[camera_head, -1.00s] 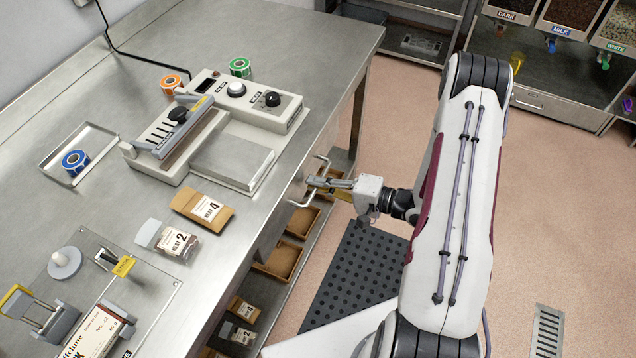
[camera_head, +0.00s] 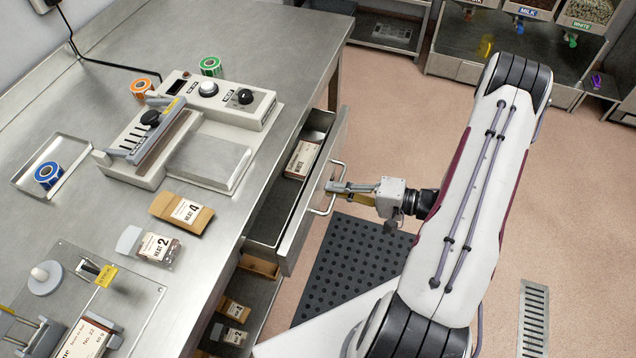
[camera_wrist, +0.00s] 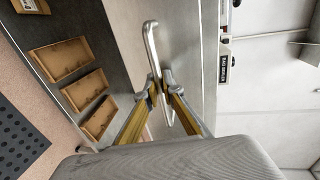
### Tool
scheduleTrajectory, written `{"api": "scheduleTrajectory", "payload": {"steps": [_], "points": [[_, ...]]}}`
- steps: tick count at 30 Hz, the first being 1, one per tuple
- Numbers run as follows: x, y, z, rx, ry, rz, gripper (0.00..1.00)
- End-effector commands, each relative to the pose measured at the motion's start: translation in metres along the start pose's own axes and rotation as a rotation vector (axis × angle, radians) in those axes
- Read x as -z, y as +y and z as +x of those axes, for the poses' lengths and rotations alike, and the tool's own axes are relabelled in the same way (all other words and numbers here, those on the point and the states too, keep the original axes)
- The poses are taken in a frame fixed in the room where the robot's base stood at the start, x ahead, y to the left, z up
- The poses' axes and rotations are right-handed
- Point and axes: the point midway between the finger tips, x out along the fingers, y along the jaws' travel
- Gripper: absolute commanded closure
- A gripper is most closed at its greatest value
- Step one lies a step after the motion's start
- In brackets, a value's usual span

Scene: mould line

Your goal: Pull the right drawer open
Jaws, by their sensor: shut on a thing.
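The drawer (camera_head: 318,200) under the steel bench stands pulled out, its front panel clear of the bench edge. Its bar handle (camera_head: 327,208) is on the outer face. My gripper (camera_head: 338,187) is shut on the handle, coming from the right. In the wrist view the two yellow-sided fingers (camera_wrist: 162,84) pinch the handle bar (camera_wrist: 151,45). Inside the drawer lies a box with a white label (camera_head: 302,160). Part of the drawer's inside is hidden under the bench top.
The bench top (camera_head: 262,40) carries a sealing machine (camera_head: 205,160), tape rolls and labelled packets (camera_head: 181,210). A lower shelf holds brown trays (camera_wrist: 85,90). A black perforated mat (camera_head: 345,262) lies on the floor. Open floor is to the right of my arm.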

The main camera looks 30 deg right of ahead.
Motion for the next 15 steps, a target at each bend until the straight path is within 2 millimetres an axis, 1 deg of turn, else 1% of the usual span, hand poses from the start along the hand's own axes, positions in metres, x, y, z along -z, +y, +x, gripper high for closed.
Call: {"api": "scheduleTrajectory", "payload": {"steps": [1,15], "points": [[0.001,0.002,-0.01,-0.001,0.006,0.0,1.0],[0.001,0.019,-0.092,-0.001,0.004,0.0,1.0]]}}
